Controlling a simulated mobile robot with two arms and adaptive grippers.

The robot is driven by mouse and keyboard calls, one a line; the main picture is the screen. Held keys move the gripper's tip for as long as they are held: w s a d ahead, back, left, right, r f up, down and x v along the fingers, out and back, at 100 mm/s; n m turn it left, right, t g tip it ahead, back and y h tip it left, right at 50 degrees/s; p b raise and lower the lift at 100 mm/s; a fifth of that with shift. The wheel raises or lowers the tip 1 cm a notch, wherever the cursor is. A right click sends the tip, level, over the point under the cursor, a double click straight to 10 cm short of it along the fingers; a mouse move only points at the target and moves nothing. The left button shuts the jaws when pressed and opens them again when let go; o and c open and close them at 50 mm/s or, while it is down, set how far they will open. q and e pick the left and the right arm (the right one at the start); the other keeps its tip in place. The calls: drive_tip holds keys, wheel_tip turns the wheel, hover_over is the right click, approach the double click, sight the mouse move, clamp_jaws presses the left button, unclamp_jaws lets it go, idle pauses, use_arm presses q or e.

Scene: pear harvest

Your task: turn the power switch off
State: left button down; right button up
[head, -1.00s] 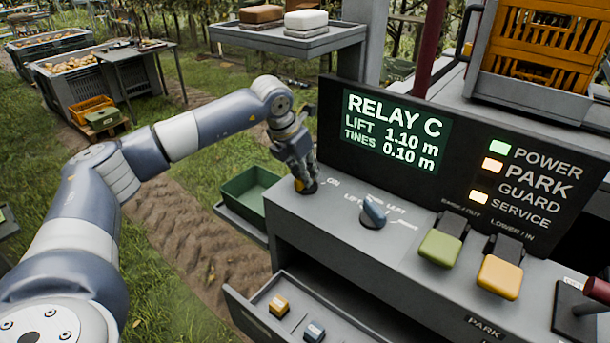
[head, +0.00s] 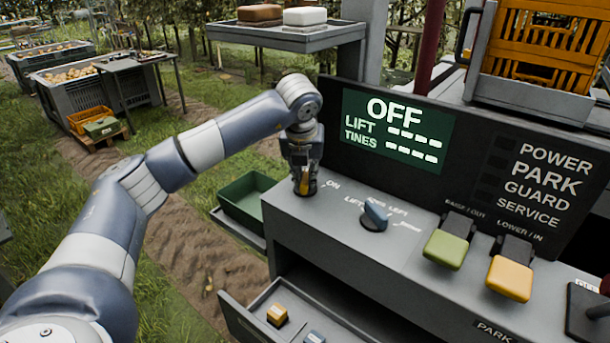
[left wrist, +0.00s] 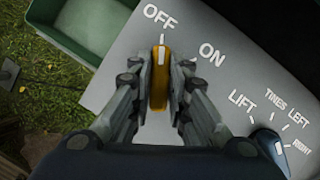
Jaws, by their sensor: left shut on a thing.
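The power switch is a yellow knob (left wrist: 159,78) on the grey console top (left wrist: 215,100). In the left wrist view its white mark lines up with the tick under OFF; ON is to its right. My left gripper (head: 304,190) points down at the console's left end, and its fingers are shut on the yellow knob, one on each side. The fingers hide part of the knob in the head view. The display (head: 393,133) reads OFF, with dashes beside LIFT and TINES. The lamps beside POWER, PARK, GUARD and SERVICE are dark. My right gripper is not in view.
A blue selector knob (head: 375,215) stands to the right of the switch. Green (head: 447,248) and yellow (head: 510,277) levers are farther right. A green bin (head: 249,200) is at the console's left. An open drawer (head: 245,320) sticks out below.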

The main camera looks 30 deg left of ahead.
use_arm(q)
drive_tip(key=shift+r, duration=0.15)
drive_tip(key=c, duration=1.5)
unclamp_jaws()
drive_tip(key=v, duration=1.2)
